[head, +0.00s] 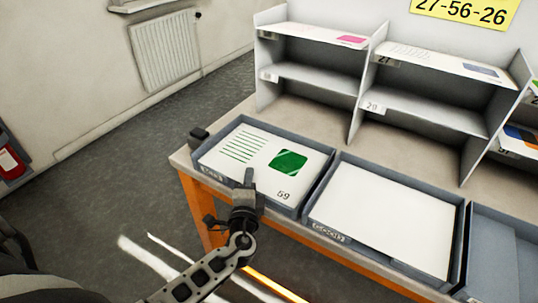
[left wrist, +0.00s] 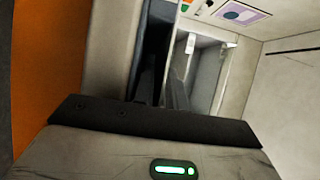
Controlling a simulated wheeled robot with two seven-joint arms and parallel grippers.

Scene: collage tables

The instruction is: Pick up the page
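A white page (head: 245,150) with green lines, a green square and the number 59 lies in the left grey tray (head: 210,176) on the table. A blank white sheet (head: 385,215) lies in the middle tray (head: 322,232). My left gripper (head: 249,178) is at the front edge of the left tray, its tip overlapping the page's lower part in the head view. I cannot tell whether it touches the page. In the left wrist view the dark fingers (left wrist: 162,88) are hard to make out, so their gap is unclear. My right gripper is out of view.
A grey tray (head: 495,262), seemingly empty, stands at the right. A white shelf unit (head: 360,105) with several pages stands behind the trays. A small dark block (head: 199,135) sits at the table's left corner.

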